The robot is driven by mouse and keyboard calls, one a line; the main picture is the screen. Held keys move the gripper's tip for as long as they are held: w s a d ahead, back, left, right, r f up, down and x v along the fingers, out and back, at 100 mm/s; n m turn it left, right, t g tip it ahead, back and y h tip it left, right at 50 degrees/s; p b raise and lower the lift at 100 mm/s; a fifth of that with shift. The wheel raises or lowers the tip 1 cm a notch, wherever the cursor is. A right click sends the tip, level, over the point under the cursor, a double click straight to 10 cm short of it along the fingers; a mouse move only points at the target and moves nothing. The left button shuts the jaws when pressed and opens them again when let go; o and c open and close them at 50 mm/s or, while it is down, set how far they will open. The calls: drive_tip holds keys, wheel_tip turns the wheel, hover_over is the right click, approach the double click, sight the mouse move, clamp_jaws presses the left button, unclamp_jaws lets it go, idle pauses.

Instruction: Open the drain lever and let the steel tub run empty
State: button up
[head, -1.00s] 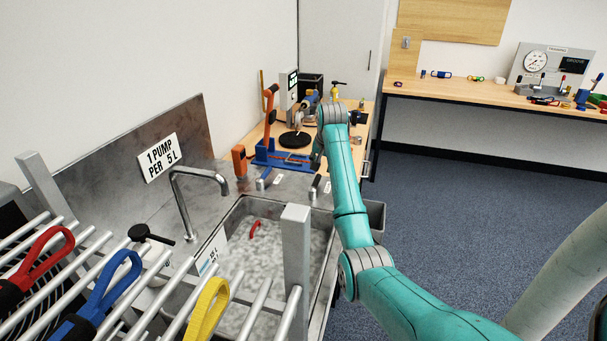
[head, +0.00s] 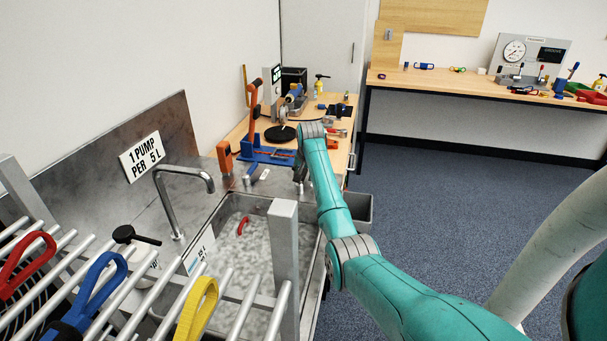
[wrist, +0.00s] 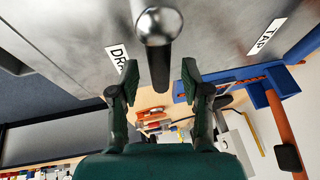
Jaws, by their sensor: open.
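The steel tub (head: 222,215) stands in the counter and holds cloudy, foamy-looking water, with a small red item (head: 243,226) in it. My gripper (head: 301,178) is over the counter at the tub's far right corner. In the wrist view my gripper (wrist: 160,74) is open. A metal lever with a round ball end (wrist: 160,24) shows between and just beyond its fingertips, beside a partly hidden label (wrist: 117,57) starting "DR". I cannot tell whether the fingers touch it. In the head view my gripper mostly hides this lever.
The "TAP" label (wrist: 266,37) lies to the right in the wrist view. A curved spout (head: 172,200) rises left of the tub. A rack post (head: 284,260) and rails with coloured loops stand in front. A blue and orange tool (head: 262,152) sits behind on the wooden bench.

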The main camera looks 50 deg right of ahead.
clamp_jaws()
